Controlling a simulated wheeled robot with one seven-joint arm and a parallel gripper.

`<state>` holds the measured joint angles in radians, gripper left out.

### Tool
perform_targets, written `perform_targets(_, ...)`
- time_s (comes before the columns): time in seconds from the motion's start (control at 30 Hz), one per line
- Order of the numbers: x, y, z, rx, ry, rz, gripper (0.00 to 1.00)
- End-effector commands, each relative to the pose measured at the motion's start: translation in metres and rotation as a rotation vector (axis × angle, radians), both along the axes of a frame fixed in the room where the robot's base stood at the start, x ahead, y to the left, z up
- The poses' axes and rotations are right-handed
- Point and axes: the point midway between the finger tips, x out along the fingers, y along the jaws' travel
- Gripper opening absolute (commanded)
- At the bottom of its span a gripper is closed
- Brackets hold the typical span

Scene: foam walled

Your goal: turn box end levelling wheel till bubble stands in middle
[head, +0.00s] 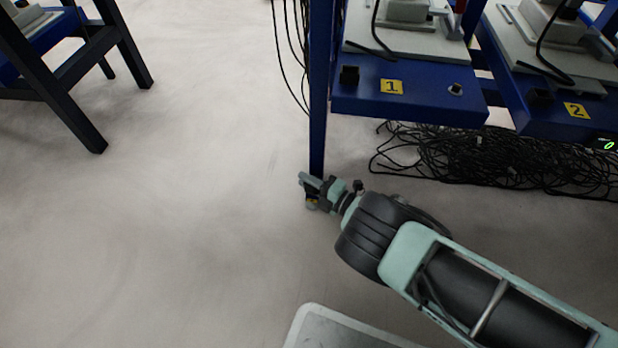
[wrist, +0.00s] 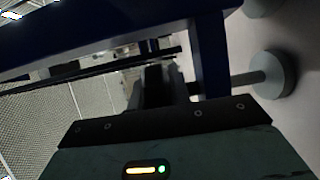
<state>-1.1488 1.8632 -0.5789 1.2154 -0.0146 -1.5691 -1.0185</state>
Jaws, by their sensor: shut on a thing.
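In the head view my gripper (head: 311,187) is low at the foot of the blue bench leg (head: 317,130), under the black-box end of bench 1. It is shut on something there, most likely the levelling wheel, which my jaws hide. A small dark piece with a yellow mark (head: 312,201) shows just below the jaws. The wrist view is dark; my fingers (wrist: 165,82) reach in beside the blue leg (wrist: 211,55). A grey disc on a short stem (wrist: 275,75) is right of them. A small round fitting (head: 455,89), perhaps the bubble level, sits on the bench edge; its bubble cannot be read.
The black box (head: 349,75) and yellow label 1 (head: 391,87) are on the blue bench (head: 420,105). Bench 2 (head: 540,115) stands to the right. Tangled black cables (head: 490,160) lie under the benches, and others hang left of the leg.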

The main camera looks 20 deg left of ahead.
Motion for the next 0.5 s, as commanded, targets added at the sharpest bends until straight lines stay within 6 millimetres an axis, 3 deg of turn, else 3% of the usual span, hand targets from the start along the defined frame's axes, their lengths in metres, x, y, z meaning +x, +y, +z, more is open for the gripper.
perform_targets(0.5,-0.0022,0.0006,-0.0004,-0.001,-0.001,0.185,0.0)
